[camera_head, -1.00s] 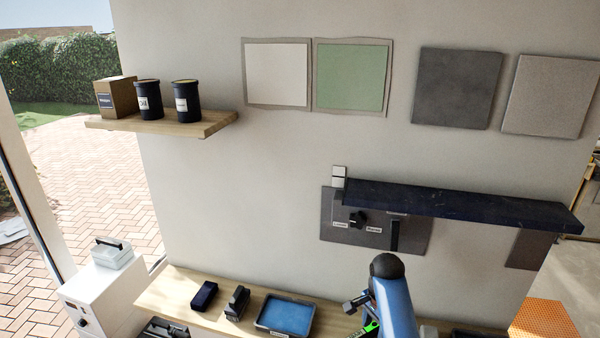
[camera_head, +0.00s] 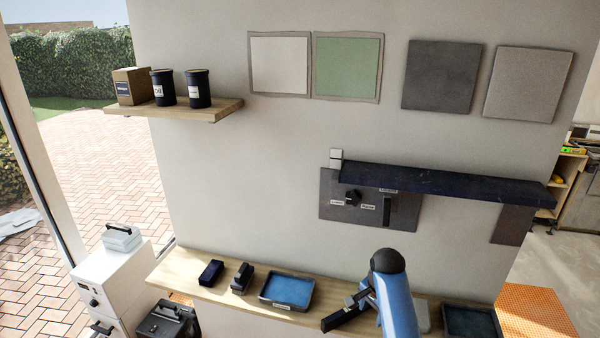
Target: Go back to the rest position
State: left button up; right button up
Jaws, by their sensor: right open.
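My right gripper (camera_head: 338,318) shows at the bottom, left of my blue right arm. It is open, and I see nothing held in its dark jaws. It is in front of the wooden bench (camera_head: 225,291), just right of a tray with a blue inside (camera_head: 288,291). My arm hides part of the bench behind it. My left gripper is out of view.
A dark ledge (camera_head: 440,181) juts from the wall above my arm, over a grey panel with a knob (camera_head: 352,198). A wooden shelf (camera_head: 215,109) holds a box and two dark tubs. Several square tiles, including a green one (camera_head: 347,66), are on the wall. A second tray (camera_head: 470,322) sits at right.

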jog(key=w+r+n+t+b, duration=0.1)
jog(key=w+r+n+t, duration=0.4)
jog(key=w+t, duration=0.3)
jog(key=s+f+n+t+b, duration=0.2)
jog(key=s+f+b, duration=0.2)
jog(key=s, duration=1)
jog(key=s+d+f+n+t+b, duration=0.1)
jog(key=s+f+t+b, duration=0.2)
jog(key=s, duration=1.1)
jog(key=s+f+n+t+b, duration=0.2)
jog(key=s+f+b, duration=0.4)
jog(key=s, duration=0.9)
jog(key=shift+d+f+n+t+b, duration=0.35)
jog(key=shift+t+b, duration=0.25)
jog(key=shift+t, duration=0.1)
